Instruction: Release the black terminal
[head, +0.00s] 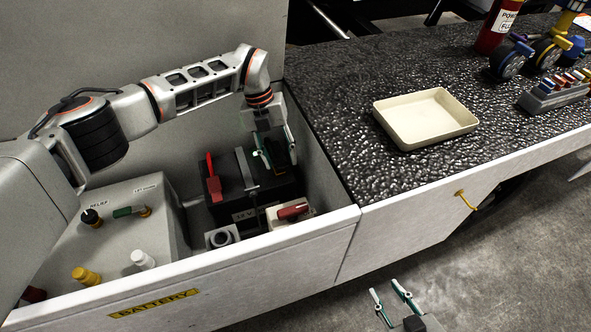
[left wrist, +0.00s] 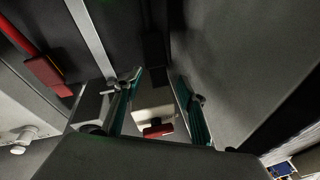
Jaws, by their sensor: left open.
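The battery (head: 236,186) is a black box in the bay, with a grey strap over it and a red terminal clamp (head: 213,185) on its left. My left gripper (head: 277,158) is over the battery's right side, pointing down, with its fingers apart. In the left wrist view, a dark piece that looks like the black terminal (left wrist: 154,46) lies between and beyond the fingertips; contact cannot be told. In the head view, the fingers largely hide it. The red clamp (left wrist: 46,75) also shows in the wrist view. My right gripper (head: 384,288) is open and empty, low over the floor.
Bay walls enclose the left gripper closely. A valve box (head: 125,230) with knobs is left. A cream tray (head: 425,119) sits empty on the black counter.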

